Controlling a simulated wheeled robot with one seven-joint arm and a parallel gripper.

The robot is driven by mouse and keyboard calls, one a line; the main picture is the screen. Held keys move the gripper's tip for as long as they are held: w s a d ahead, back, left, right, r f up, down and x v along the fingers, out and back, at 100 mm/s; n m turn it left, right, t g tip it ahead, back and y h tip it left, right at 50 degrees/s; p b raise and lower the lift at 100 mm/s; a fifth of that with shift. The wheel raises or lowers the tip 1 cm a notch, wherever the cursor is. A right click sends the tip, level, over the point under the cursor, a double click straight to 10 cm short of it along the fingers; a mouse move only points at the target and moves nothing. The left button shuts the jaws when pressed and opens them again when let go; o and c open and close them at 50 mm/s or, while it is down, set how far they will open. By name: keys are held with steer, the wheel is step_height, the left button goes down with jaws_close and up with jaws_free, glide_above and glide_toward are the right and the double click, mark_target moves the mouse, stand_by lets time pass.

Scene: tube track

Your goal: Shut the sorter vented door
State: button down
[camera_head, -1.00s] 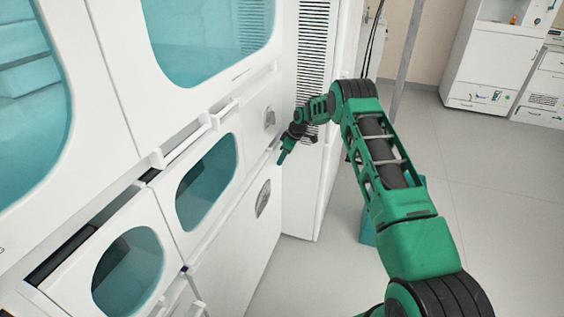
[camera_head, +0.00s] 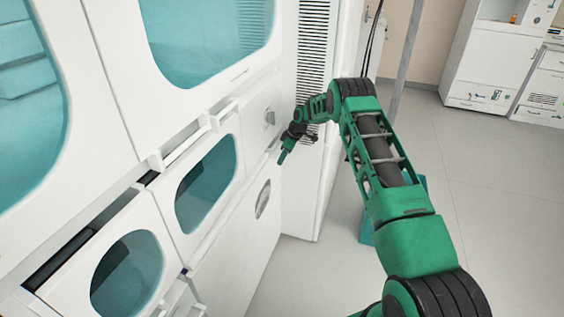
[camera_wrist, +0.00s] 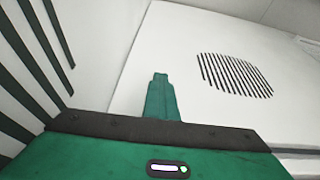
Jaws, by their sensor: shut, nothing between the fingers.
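The vented door (camera_head: 240,235) is a white panel with an oval slatted vent (camera_head: 262,198), low on the near white cabinet. In the wrist view the door (camera_wrist: 185,95) fills the middle, with its round vent (camera_wrist: 235,75) right of the fingers. How far the door stands open I cannot tell. My gripper (camera_head: 282,159) is shut and empty, pointing down beside the cabinet front near the door's upper right corner. In the wrist view its closed fingers (camera_wrist: 161,92) point toward the panel; contact is not clear.
Teal-windowed panels (camera_head: 206,183) and a white bar handle (camera_head: 195,135) lie to the left. A tall slatted panel (camera_head: 313,50) stands behind my gripper. A teal box (camera_head: 367,232) is on the floor behind my arm. Open floor (camera_head: 490,220) lies right.

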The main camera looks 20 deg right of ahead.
steer(key=s+d+r+m+h, duration=0.1)
steer(key=s+d+r+m, duration=0.15)
steer(key=s+r, duration=0.4)
steer(key=s+d+r+m, duration=0.1)
steer(key=s+d+r, duration=0.3)
steer(key=r, duration=0.5)
steer(key=s+d+r+m+h, duration=0.1)
steer(key=s+d+r, duration=0.2)
steer(key=s+r, duration=0.4)
steer(key=s+d+r+m+g+h, duration=0.1)
steer(key=s+r+m, duration=0.1)
steer(key=s+r, duration=0.35)
steer(key=s+r+m, duration=0.3)
steer(key=s, duration=0.6)
steer(key=s+a+m+g, duration=0.1)
steer(key=s+a+m, duration=0.3)
steer(key=s, duration=3)
steer(key=m, duration=0.3)
steer(key=shift+s+g, duration=0.35)
steer(key=shift+g, duration=0.05)
steer(key=shift+w+f+m, duration=0.1)
steer(key=shift+w+m, duration=0.05)
steer(key=shift+m, duration=0.1)
